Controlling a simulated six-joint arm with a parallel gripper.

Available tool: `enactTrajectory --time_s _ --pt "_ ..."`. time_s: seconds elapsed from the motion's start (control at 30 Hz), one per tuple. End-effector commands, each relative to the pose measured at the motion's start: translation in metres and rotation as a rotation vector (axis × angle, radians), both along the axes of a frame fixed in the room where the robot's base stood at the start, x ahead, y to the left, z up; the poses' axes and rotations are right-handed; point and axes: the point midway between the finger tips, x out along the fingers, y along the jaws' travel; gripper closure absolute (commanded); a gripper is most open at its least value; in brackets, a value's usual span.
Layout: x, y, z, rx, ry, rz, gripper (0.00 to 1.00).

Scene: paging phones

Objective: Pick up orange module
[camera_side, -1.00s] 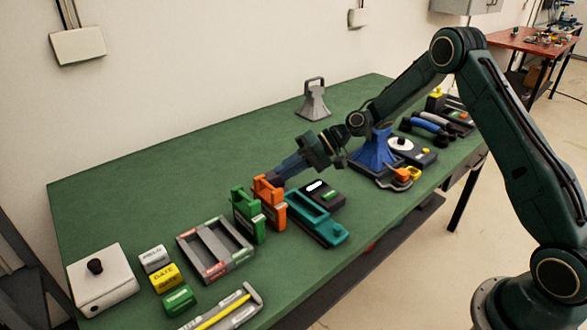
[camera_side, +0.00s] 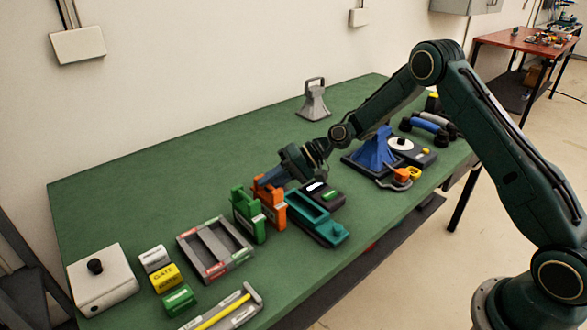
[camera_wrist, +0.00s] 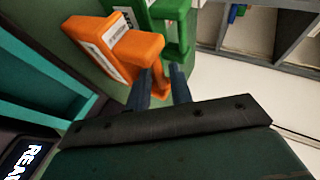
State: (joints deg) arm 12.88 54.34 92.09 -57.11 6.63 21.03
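The orange module (camera_side: 270,205) stands upright on the green bench, with a white label on its side. In the wrist view the orange module (camera_wrist: 112,42) is at upper left. My gripper (camera_side: 266,182) is at the module's top, reaching in from the right. In the wrist view the two dark fingers of my gripper (camera_wrist: 160,76) lie on either side of a narrow orange part. Whether they press on it or only straddle it, I cannot tell. The green module (camera_side: 247,215) stands just left of the orange one and is close by in the wrist view (camera_wrist: 170,14).
A teal tray (camera_side: 325,229) with a dark unit (camera_side: 322,191) sits just right of the orange module. A grey divided tray (camera_side: 214,250) lies to the left. Labelled blocks and a white box (camera_side: 103,280) are further left. The bench behind the modules is clear.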

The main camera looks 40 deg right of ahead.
Motion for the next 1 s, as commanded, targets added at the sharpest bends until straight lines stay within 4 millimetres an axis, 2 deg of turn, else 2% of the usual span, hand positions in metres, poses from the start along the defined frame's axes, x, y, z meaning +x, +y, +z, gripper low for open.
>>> enactTrajectory --time_s 0.17,0.3,1.0 --pt "-0.0002 -0.0001 0.0002 0.0 0.0 0.0 0.78" --pt "-0.0002 -0.0001 0.0002 0.0 0.0 0.0 1.0" --pt "-0.0003 -0.0001 0.0002 0.0 0.0 0.0 1.0"
